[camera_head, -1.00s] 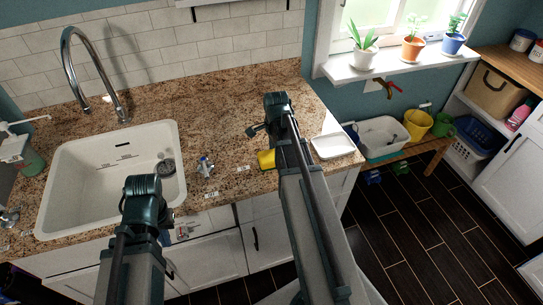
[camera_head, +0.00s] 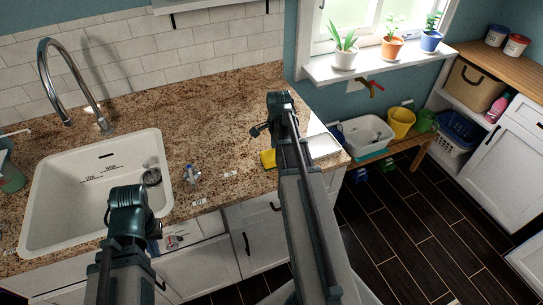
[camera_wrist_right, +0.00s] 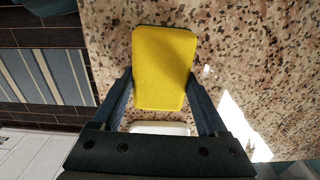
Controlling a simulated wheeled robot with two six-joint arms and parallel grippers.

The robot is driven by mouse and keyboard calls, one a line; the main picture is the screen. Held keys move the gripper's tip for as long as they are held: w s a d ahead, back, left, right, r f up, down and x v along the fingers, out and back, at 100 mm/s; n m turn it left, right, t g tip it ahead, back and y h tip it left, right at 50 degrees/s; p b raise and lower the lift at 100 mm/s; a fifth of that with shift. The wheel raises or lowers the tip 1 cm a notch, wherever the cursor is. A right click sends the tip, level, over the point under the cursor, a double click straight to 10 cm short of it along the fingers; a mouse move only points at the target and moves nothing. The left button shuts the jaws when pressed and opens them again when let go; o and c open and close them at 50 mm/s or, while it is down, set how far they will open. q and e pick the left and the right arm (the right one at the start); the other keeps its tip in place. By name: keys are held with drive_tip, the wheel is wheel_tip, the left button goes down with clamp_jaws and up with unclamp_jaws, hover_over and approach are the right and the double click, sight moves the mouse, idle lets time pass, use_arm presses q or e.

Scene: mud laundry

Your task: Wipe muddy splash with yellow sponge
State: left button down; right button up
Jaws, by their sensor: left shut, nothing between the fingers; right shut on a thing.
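The yellow sponge (camera_wrist_right: 165,50) is between the two fingers of my right gripper (camera_wrist_right: 160,85), which is shut on it, over the speckled granite counter (camera_wrist_right: 240,60). In the head view, a bit of the sponge (camera_head: 268,160) shows left of my right arm, near the counter's front right edge; the arm hides the rest. My left gripper (camera_head: 155,246) is shut and empty, in front of the counter below the sink, mostly hidden by its own wrist. I cannot tell a muddy splash from the brown speckled stone.
A white sink (camera_head: 95,195) with a tall faucet (camera_head: 55,85) is at the left. A white tray (camera_head: 323,146) lies on the counter's right end, partly behind my right arm. A small blue-topped item (camera_head: 192,174) stands near the sink. A bench with a white tub (camera_head: 367,134) is further right.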

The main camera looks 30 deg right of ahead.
sight(268, 157)
drive_tip(key=shift+d, duration=0.5)
drive_tip(key=shift+s+f, duration=0.1)
drive_tip(key=shift+f, duration=0.05)
drive_tip(key=shift+a, duration=0.95)
drive_tip(key=shift+w+a, duration=0.2)
drive_tip(key=shift+a, duration=0.45)
drive_tip(key=shift+w+a, duration=0.2)
drive_tip(key=shift+a, duration=0.4)
drive_tip(key=shift+a, duration=0.1)
drive_tip(key=shift+w+a+r, duration=0.15)
drive_tip(key=shift+w+a, duration=0.1)
drive_tip(key=shift+a, duration=0.65)
drive_tip(key=shift+w+a+r, duration=0.1)
drive_tip(key=shift+w+a, duration=0.1)
drive_tip(key=shift+a, duration=0.7)
